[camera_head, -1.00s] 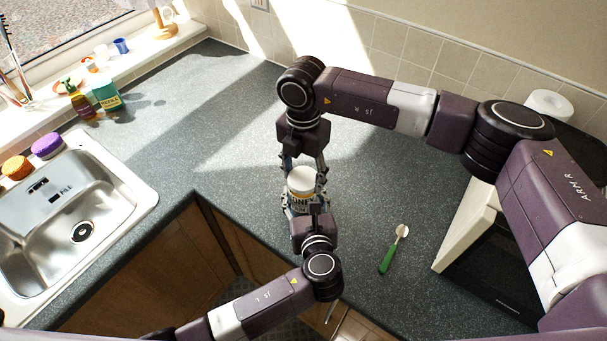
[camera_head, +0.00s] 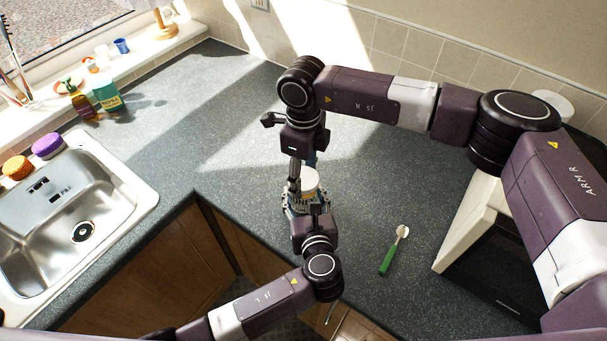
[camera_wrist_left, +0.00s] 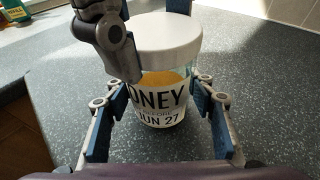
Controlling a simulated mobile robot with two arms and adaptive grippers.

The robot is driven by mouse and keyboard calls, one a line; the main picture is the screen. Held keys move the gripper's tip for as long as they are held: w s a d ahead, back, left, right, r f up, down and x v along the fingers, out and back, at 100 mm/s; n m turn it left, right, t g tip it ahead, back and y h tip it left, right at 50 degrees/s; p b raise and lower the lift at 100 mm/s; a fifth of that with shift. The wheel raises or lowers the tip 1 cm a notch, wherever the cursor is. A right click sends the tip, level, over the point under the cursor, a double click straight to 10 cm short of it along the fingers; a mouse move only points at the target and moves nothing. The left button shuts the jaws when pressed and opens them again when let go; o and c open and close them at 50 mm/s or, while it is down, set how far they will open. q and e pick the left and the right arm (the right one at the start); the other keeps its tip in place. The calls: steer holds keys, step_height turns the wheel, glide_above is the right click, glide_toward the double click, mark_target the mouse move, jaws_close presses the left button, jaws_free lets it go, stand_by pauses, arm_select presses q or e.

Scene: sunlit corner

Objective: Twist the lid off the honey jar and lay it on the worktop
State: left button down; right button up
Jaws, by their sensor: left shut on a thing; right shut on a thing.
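The honey jar (camera_wrist_left: 160,105), clear glass with a "HONEY" label, stands upright on the grey worktop (camera_head: 370,215). Its white lid (camera_wrist_left: 166,38) is on its mouth; it also shows in the head view (camera_head: 307,183). My left gripper (camera_head: 308,206) is shut on the jar's body, one finger on each side in the left wrist view. My right gripper (camera_head: 304,173) comes from above and is shut on the lid. One of its fingers crosses the lid's left edge in the left wrist view; the other is mostly hidden.
A green-handled spoon (camera_head: 393,250) lies right of the jar. A dark-fronted appliance (camera_head: 487,262) stands at the right. The worktop behind the jar is clear.

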arm_select(q)
steer(key=shift+f, duration=0.1)
arm_select(e)
steer(key=n, duration=0.9)
steer(key=shift+n, duration=0.4)
steer(key=n, duration=0.4)
steer(key=shift+n, duration=0.4)
steer(key=n, duration=0.3)
steer(key=shift+n, duration=0.3)
steer(key=shift+r, duration=0.2)
steer(key=shift+r, duration=0.9)
